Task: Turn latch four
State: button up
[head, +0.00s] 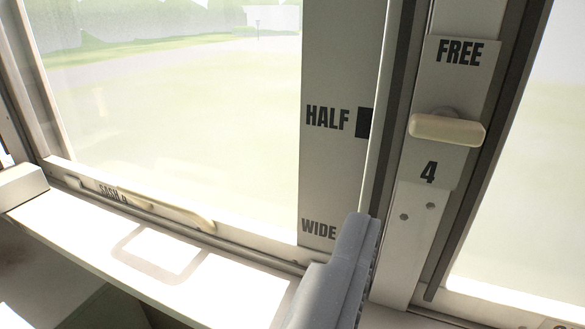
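Latch four is a cream, rounded handle (447,130) on a pale plate on the window post at the upper right. It lies roughly level, with a round pivot partly showing behind it. The plate reads "FREE" above the handle and "4" (428,172) below it. My gripper (352,258) shows at the lower middle as a grey finger with a ribbed edge on its right side. It is below and left of the handle and looks apart from it. A second finger cannot be made out, so its opening is unclear.
A strip marked "HALF" and "WIDE" (318,230) stands left of the post, with a dark square by "HALF". The window sash (140,205) has a long pull handle and a label along its bottom rail. A sunlit sill (225,285) runs below.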

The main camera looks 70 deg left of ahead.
aim_at(448, 133)
jog(key=b+x, duration=0.1)
jog(key=x, duration=0.6)
jog(key=b+x, duration=0.1)
jog(key=x, duration=0.5)
jog(key=shift+a+f, duration=0.2)
jog(key=shift+a, duration=0.3)
jog(key=c, duration=1)
